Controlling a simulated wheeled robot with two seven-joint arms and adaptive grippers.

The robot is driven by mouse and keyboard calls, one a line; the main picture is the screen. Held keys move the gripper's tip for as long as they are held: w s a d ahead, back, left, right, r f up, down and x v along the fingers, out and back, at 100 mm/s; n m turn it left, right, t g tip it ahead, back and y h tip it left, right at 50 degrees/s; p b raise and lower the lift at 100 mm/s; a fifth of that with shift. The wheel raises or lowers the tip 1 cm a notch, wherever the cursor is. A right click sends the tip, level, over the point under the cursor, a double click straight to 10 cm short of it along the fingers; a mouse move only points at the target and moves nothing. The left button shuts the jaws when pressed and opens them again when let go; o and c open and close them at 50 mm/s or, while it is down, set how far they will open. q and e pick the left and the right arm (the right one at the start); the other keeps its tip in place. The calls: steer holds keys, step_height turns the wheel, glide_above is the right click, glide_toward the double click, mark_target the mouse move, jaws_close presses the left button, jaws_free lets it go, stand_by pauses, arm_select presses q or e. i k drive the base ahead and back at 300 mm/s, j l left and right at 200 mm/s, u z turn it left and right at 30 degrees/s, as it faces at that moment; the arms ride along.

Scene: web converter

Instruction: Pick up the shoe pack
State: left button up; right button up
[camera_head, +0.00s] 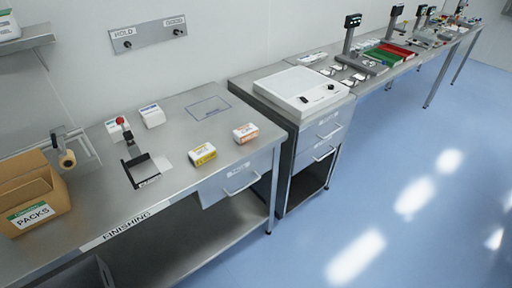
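Several small white packs lie on the steel table marked FINISHING (126,226). A pack with a yellow label (202,154) is near the table's front edge. A pack with an orange label (245,133) lies to its right. The print is too small to tell which is the shoe pack. Neither of my grippers is in view.
A cardboard box labelled PACKS (38,200) stands at the table's left. A black tray-like fixture (141,170) and an empty outlined rectangle (208,107) are on the top. A white machine (301,92) stands on the adjoining cabinet. Blue floor (400,180) is clear at right.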

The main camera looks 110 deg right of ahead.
mark_target(245, 133)
steer(key=k+l+z, duration=0.1)
steer(key=z, duration=3.4)
